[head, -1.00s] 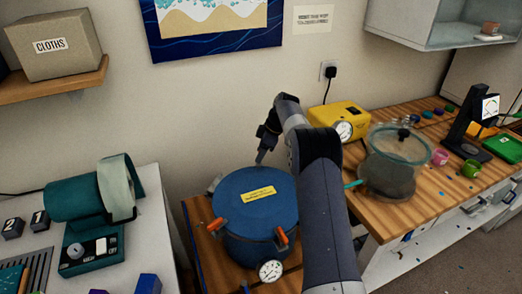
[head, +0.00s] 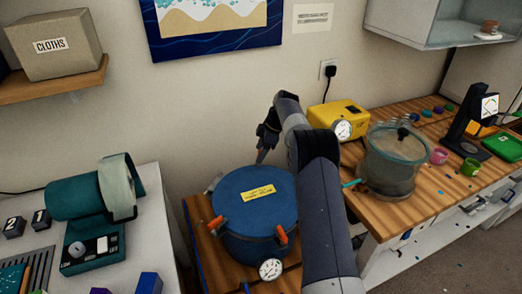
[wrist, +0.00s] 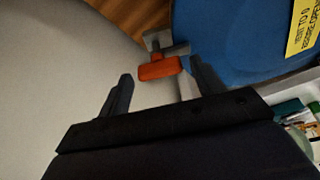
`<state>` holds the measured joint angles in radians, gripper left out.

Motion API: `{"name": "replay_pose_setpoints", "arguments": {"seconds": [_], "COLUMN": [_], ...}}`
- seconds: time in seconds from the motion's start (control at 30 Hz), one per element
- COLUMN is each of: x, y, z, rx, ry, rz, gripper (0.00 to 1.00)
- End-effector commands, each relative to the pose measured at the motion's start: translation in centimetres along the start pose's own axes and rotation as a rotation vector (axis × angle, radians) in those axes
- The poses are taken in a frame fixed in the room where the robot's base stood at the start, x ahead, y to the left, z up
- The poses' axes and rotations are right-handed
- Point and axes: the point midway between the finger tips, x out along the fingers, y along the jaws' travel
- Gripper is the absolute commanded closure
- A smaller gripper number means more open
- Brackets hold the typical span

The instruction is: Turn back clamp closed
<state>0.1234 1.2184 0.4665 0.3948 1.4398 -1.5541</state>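A blue round pot (head: 255,225) with a flat blue lid and a yellow label stands on a wooden surface. Two orange-handled clamps, one front left (head: 216,223) and one front right (head: 281,235), sit at its rim. The back clamp shows in the wrist view as an orange handle (wrist: 159,68) on a grey metal bracket beside the blue lid; in the head view it is hidden. My gripper (head: 262,157) is behind the pot's far rim, pointing down. In the wrist view its two fingers (wrist: 160,84) are apart, with the orange handle at the gap between their tips; contact is unclear.
A round gauge (head: 270,269) is on the pot's front. A wall is close behind my gripper. A yellow box with a dial (head: 341,119) and a glass-lidded vessel (head: 393,170) stand on the bench at right. A teal machine (head: 90,205) stands at left.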

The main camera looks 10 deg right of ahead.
Motion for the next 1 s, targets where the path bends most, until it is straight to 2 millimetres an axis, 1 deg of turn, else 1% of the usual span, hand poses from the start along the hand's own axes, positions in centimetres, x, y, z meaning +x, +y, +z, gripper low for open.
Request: {"name": "replay_pose_setpoints", "arguments": {"seconds": [0.07, 0.27, 0.37, 0.47, 0.57, 0.7, 0.8, 0.9, 1.0], "x": [0.0, 0.0, -0.5, -1.7, -3.6, -6.6, -8.3, -9.7, -10.5], "y": [0.0, 0.0, 0.0, 0.1, 0.1, 0.1, 0.1, 0.1, 0.0], "z": [0.0, 0.0, 0.0, 0.0, 0.0, 0.0, 0.0, 0.0, 0.0], "rx": [0.000, 0.001, 0.001, 0.000, 0.001, 0.001, 0.000, 0.000, 0.001], "ry": [0.000, 0.000, 0.001, 0.001, 0.001, 0.001, 0.000, 0.001, 0.000], "rz": [0.000, 0.000, 0.001, 0.004, 0.004, 0.004, 0.004, 0.002, 0.001], "gripper": [0.31, 0.31, 0.31, 0.31, 0.31, 0.31, 0.31, 0.31, 0.31]}}
